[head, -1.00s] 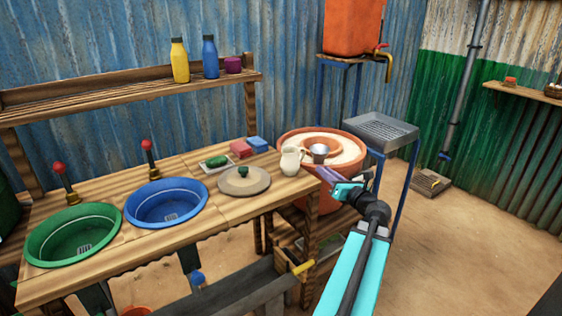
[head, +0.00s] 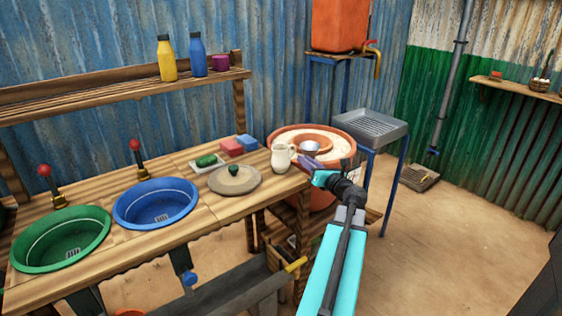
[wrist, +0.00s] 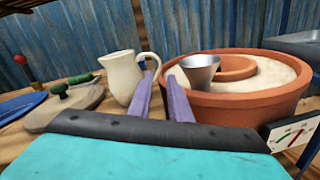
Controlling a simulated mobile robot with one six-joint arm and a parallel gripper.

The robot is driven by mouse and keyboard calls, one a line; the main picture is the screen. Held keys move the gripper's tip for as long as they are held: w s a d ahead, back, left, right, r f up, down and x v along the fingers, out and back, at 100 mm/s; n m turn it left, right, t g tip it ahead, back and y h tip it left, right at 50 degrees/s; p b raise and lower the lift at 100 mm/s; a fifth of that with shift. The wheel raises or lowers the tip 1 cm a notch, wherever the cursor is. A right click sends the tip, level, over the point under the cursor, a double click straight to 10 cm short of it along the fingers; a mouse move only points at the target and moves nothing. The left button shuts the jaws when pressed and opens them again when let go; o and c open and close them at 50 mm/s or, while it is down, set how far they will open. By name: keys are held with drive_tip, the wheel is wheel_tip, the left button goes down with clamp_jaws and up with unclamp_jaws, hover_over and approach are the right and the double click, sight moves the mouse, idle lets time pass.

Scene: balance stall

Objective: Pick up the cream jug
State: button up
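The cream jug (head: 282,158) stands upright at the right end of the wooden table, its handle toward my gripper. In the wrist view the jug (wrist: 120,79) is just left of and beyond the fingers, with its handle behind the left fingertip. My gripper (head: 303,160) is beside the jug on its right, at about its height. Its two purple fingers (wrist: 160,82) stand apart with nothing clearly between them. I cannot tell whether the left finger touches the handle.
A metal cup (wrist: 200,72) sits in the large terracotta basin (wrist: 245,105), close right of the fingers. A round grey slab with a green knob (head: 240,183) lies left of the jug. Blue (head: 182,211) and green (head: 85,253) basins are farther left.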

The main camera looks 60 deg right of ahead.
sight(294, 152)
drive_tip(key=shift+x, duration=1.6)
drive_tip(key=shift+w, duration=0.1)
drive_tip(key=shift+x, duration=2.5)
drive_tip(key=shift+c, duration=0.3)
clamp_jaws()
drive_tip(key=shift+r, duration=0.1)
